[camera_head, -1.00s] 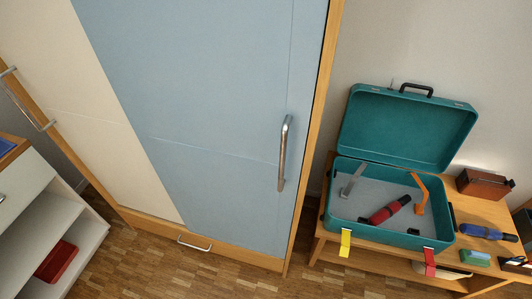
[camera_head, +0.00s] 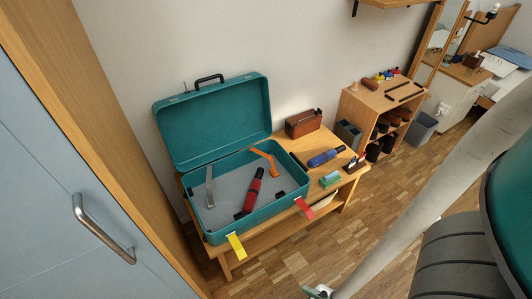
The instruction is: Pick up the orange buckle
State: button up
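The orange buckle (camera_head: 268,163) is a bent orange strip inside an open teal suitcase (camera_head: 193,216), leaning at the back right of its grey interior. It stands tilted near the right inner wall, and its upper end points up and left. Nothing covers it. My gripper's fingers do not show. A pale link of my own arm crosses the lower right, well apart from the suitcase, and a small pale part shows at the bottom edge.
The suitcase also holds a red-and-black tool (camera_head: 254,190) and a grey bracket (camera_head: 210,188). Yellow (camera_head: 236,246) and red (camera_head: 304,207) tags hang at its front. A brown box (camera_head: 303,123) and a blue tool (camera_head: 325,158) share the wooden bench (camera_head: 284,138). A blue cabinet (camera_head: 45,150) stands left; floor is clear in front.

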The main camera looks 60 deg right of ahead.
aim_at(272, 173)
jog(key=z, duration=1.1)
